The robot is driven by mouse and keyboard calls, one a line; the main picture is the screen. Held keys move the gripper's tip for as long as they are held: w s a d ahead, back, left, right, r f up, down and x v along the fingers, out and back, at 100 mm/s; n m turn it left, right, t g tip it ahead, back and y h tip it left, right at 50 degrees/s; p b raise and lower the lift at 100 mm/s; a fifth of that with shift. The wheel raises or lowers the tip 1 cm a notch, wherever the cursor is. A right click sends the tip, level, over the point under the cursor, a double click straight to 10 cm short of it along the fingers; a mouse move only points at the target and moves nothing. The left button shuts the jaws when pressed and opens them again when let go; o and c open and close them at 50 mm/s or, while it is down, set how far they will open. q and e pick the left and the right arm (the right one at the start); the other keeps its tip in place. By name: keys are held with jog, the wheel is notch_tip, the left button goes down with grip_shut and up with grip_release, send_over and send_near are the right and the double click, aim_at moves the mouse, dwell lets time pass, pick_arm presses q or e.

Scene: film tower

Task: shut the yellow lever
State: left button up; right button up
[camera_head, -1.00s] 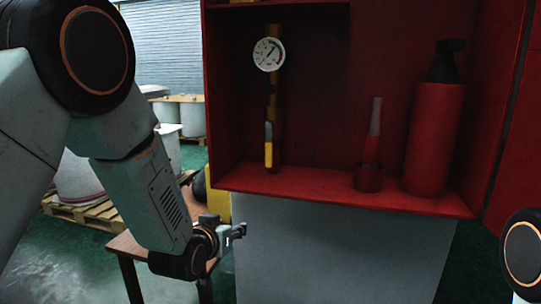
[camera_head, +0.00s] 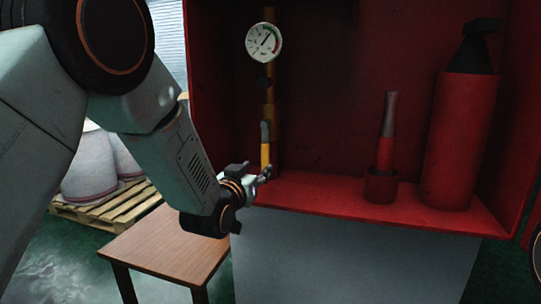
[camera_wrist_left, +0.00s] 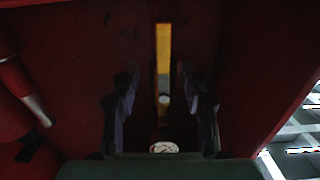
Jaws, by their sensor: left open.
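The yellow lever (camera_head: 265,154) hangs upright along the brass pipe (camera_head: 269,97) at the left of the red cabinet, below a round gauge (camera_head: 264,42). My left gripper (camera_head: 262,176) is at the lever's lower end, inside the cabinet's front edge. In the left wrist view the lever (camera_wrist_left: 164,48) shows in line with the gap of the open left gripper (camera_wrist_left: 161,108), with a finger on each side. I cannot tell whether either finger touches it. My right gripper is out of view.
The red cabinet (camera_head: 330,190) has a floor lip just below my left gripper. A red-handled tool (camera_head: 388,135) in a holder and a fire extinguisher (camera_head: 461,140) stand to the right. A small wooden table (camera_head: 165,248) is under my left arm. Pallets (camera_head: 115,207) lie behind.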

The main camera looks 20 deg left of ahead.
aim_at(264, 156)
pick_arm(q)
jog(key=shift+w+a+r, duration=0.25)
jog(key=shift+w+a, duration=0.1)
jog(key=shift+a, duration=0.15)
jog(key=shift+w, duration=0.25)
jog(key=shift+w+d+r+b, duration=0.15)
jog(key=shift+w+d, duration=0.1)
jog(key=shift+w, duration=0.25)
jog(key=shift+w+d+b, duration=0.15)
jog(key=shift+w+d, duration=0.05)
jog(key=shift+w, duration=0.25)
jog(key=w, duration=0.4)
jog(key=shift+a+b, duration=0.25)
jog(key=shift+b, duration=0.1)
jog(key=shift+w+d, duration=0.3)
jog(key=shift+w+a, duration=0.1)
jog(key=shift+a, duration=0.1)
jog(key=shift+c, duration=0.5)
